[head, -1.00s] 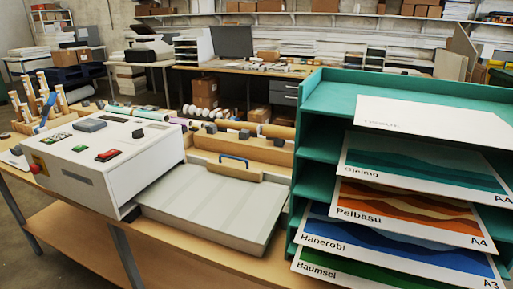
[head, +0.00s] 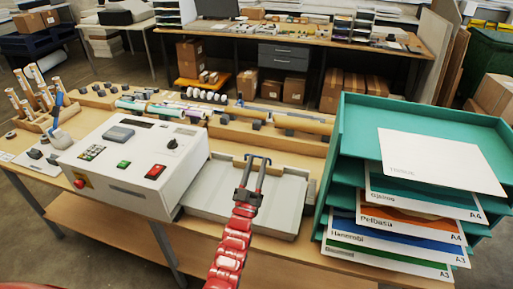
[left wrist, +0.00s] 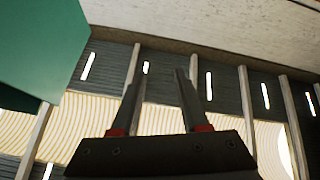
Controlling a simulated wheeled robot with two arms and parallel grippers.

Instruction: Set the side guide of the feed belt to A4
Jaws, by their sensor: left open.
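The white laminator (head: 135,180) stands on the bench, with buttons and a dark knob on top. Its grey feed belt (head: 208,196) lies to its right. My left gripper (head: 258,160) is on a red arm in front of the belt in the head view, open with nothing seen between its fingers. The fingers cover the middle of the belt's far part, where I cannot make out the side guide or its blue handle clearly. My left gripper also shows in the left wrist view (left wrist: 157,80), pointing at the ceiling; no belt shows there. My right gripper is out of view.
A green shelf rack (head: 345,165) with printed sheets stands close right of the belt; it also shows in the left wrist view (left wrist: 45,40). Rolls (head: 305,124) lie behind the belt. A wooden holder (head: 45,115) with several tools stands at the far left.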

